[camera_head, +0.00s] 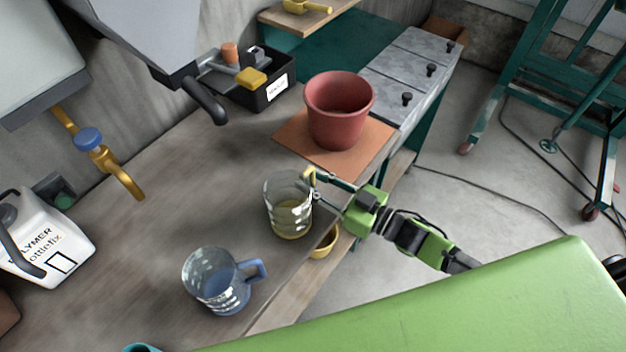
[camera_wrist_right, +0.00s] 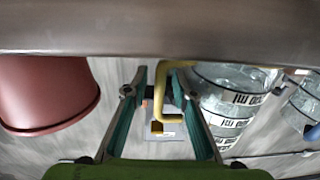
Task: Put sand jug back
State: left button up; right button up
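A clear jug with a yellow handle and a yellowish bottom (camera_head: 287,212), apparently the sand jug, is at the table's right edge; it also shows in the right wrist view (camera_wrist_right: 222,100). My right gripper (camera_head: 326,188) is at its handle. In the right wrist view, my right gripper's fingers (camera_wrist_right: 157,95) stand apart on both sides of the yellow handle (camera_wrist_right: 161,95), with a visible gap on the left. Whether the jug's base touches the table is hard to tell. My left gripper is out of view.
A blue-handled jug (camera_head: 217,282) stands nearer on the table (camera_head: 140,240). A red pot (camera_head: 338,112) stands on an orange board (camera_head: 290,140) behind. A white polymer canister (camera_head: 45,240) is at left, a black bin (camera_head: 262,92) at the back. A yellow bowl (camera_head: 326,245) sits below the edge.

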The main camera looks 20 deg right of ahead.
jog(key=shift+r, duration=0.1)
jog(key=b+v, duration=0.2)
jog(key=v, duration=1)
